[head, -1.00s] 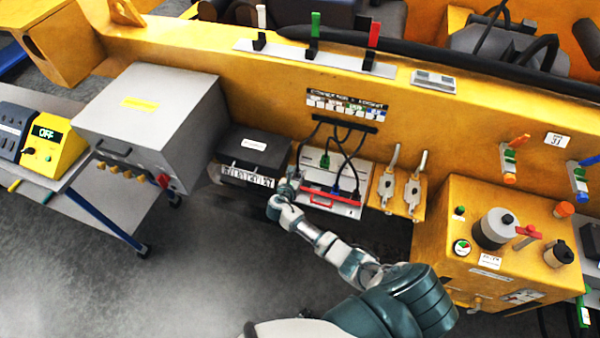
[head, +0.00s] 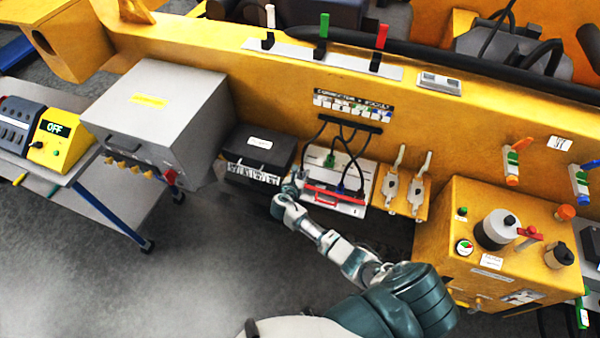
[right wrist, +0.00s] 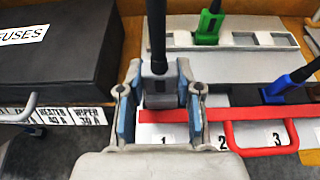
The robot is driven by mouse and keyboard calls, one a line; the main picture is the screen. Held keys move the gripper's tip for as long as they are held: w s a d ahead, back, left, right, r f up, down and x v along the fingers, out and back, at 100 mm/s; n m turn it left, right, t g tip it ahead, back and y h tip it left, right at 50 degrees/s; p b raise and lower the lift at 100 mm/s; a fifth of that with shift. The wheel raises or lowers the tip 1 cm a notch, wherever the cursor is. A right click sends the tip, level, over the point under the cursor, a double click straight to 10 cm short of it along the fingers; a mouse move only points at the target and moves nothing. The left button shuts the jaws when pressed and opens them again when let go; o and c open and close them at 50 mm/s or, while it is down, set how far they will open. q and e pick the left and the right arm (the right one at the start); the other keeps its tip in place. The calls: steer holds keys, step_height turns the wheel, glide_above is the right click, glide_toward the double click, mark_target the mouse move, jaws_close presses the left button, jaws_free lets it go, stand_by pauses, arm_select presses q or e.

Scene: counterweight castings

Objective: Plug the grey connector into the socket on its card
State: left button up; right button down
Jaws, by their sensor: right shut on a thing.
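The grey connector (right wrist: 156,88), on a black cable, is between the fingers of my right gripper (right wrist: 160,78), which is shut on it. In the right wrist view it stands roughly upright at the card (right wrist: 250,62), in line with the label 1. Its lower end is hidden behind the red bar and fingers, so I cannot tell whether it is in a socket. In the head view my right gripper (head: 296,186) is at the left edge of the card (head: 352,208). My left gripper is not in view.
A green connector (right wrist: 209,27) stands in the card's back row and a blue connector (right wrist: 288,84) at the right. A red bar with a handle (right wrist: 262,150) crosses the front. A black fuse box (right wrist: 60,55) stands close on the left. Cables hang from above.

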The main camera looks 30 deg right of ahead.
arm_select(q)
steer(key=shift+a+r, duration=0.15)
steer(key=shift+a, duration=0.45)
arm_select(e)
steer(key=shift+d, duration=0.15)
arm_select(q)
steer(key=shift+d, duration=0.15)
arm_select(e)
steer(key=shift+d+f, duration=0.2)
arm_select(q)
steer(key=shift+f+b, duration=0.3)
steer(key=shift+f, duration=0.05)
arm_select(e)
steer(key=shift+f, duration=0.35)
steer(key=shift+f, duration=0.1)
steer(key=shift+a, duration=0.15)
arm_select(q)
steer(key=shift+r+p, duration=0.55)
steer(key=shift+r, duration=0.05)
arm_select(e)
steer(key=shift+r, duration=0.4)
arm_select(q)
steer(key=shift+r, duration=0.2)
arm_select(e)
steer(key=shift+w, duration=0.15)
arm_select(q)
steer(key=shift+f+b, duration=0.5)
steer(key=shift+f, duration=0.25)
arm_select(e)
steer(key=shift+f, duration=1.1)
